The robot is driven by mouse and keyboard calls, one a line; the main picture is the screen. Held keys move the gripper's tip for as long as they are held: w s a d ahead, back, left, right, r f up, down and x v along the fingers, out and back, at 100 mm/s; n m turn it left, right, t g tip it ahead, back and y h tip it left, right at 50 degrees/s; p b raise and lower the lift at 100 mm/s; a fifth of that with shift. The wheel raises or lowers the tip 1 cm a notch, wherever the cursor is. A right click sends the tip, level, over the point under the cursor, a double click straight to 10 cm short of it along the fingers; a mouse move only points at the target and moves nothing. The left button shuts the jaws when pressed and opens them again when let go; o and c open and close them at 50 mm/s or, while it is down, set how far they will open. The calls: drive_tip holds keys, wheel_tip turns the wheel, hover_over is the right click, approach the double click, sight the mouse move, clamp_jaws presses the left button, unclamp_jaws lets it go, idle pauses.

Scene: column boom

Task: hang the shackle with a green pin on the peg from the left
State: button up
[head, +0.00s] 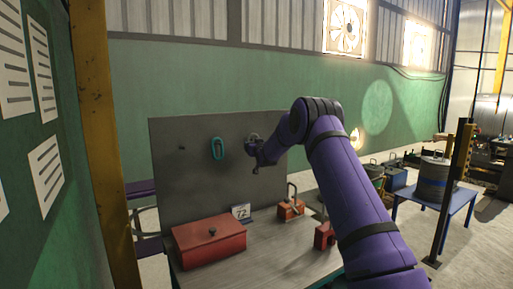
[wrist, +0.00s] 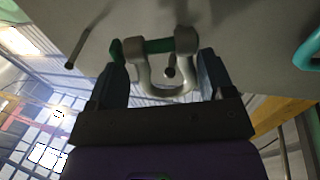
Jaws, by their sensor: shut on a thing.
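The grey shackle (wrist: 143,77) with a green pin (wrist: 158,46) is between the two fingers of my gripper (wrist: 162,70), which is shut on it. In the wrist view a dark peg end (wrist: 171,72) shows inside the shackle's opening; I cannot tell how far the peg reaches through. In the head view my gripper (head: 254,150) is close to the grey upright board (head: 195,185), and the shackle is small and partly hidden there. Another bare peg (wrist: 88,35) shows in the wrist view, and one peg (head: 182,148) shows at the board's left.
A teal link (head: 217,148) hangs on the board just left of my gripper. Below are a red box (head: 209,241), a 72 sign (head: 241,212), an orange object (head: 290,209) and a red block (head: 324,236) on the bench (head: 265,259). The bench's front middle is clear.

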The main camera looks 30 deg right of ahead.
drive_tip(key=shift+w+a+f, duration=0.1)
drive_tip(key=shift+w+f, duration=0.15)
drive_tip(key=shift+w, duration=0.55)
drive_tip(key=shift+w+d+f, duration=0.1)
drive_tip(key=shift+w+f, duration=0.2)
drive_tip(key=shift+w, duration=0.55)
drive_tip(key=shift+w+a+f, duration=0.1)
drive_tip(key=shift+w+f, duration=0.15)
drive_tip(key=shift+w, duration=0.55)
drive_tip(key=o, duration=1.1)
drive_tip(key=shift+c, duration=0.2)
drive_tip(key=shift+s+f, duration=0.1)
drive_tip(key=shift+s, duration=0.05)
